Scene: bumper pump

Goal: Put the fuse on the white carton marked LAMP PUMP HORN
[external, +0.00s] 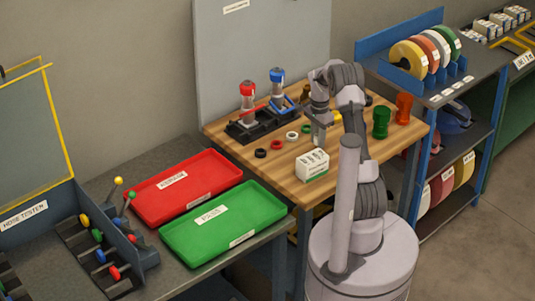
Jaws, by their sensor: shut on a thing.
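The white carton (313,164) with dark print and a green lower edge stands upright near the front edge of the wooden bench. Its print is too small to read. My gripper (319,145) points down just above or behind the carton's top; I cannot tell whether it touches. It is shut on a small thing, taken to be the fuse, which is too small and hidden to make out. I see no fuse elsewhere on the bench.
Several rings (276,145) lie left of the carton. A black fixture (252,127) with red-topped and blue-topped pumps stands behind. Green (381,122) and orange (404,107) parts stand right of my arm. Red (150,202) and green (185,245) trays lie on the left table.

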